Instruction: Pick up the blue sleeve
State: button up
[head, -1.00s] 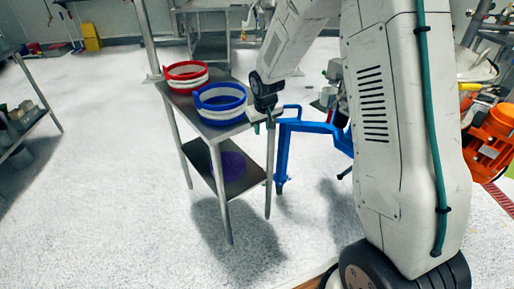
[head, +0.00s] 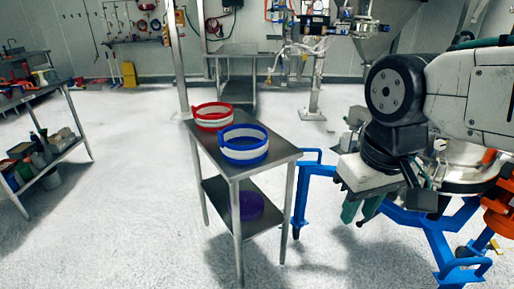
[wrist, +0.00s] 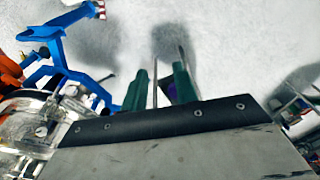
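The blue sleeve (head: 245,151), a white ring with blue rims, sits on the top of a small steel table (head: 280,154) in the head view. My gripper (head: 361,208) hangs to the right of the table, well apart from the sleeve, with its green fingers pointing down. In the wrist view my gripper (wrist: 160,88) shows two green fingers spread apart with nothing held between them. I cannot make out the blue sleeve in the wrist view.
A red sleeve (head: 213,121) stands just behind and left of the blue one. A purple item (head: 249,206) lies on the table's lower shelf. A blue frame (head: 302,195) stands close to the table's right side. A loaded shelf (head: 62,149) is at far left, with clear floor between.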

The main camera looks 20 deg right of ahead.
aim_at(242, 155)
jog(key=u, duration=0.05)
jog(key=k, duration=1.2)
jog(key=u, duration=0.5)
jog(key=i, duration=0.6)
jog(key=u, duration=0.55)
jog(key=i, duration=0.85)
jog(key=z, duration=0.55)
jog(key=i, duration=0.55)
jog(key=z, duration=0.8)
jog(key=i, duration=0.3)
jog(key=z, duration=0.3)
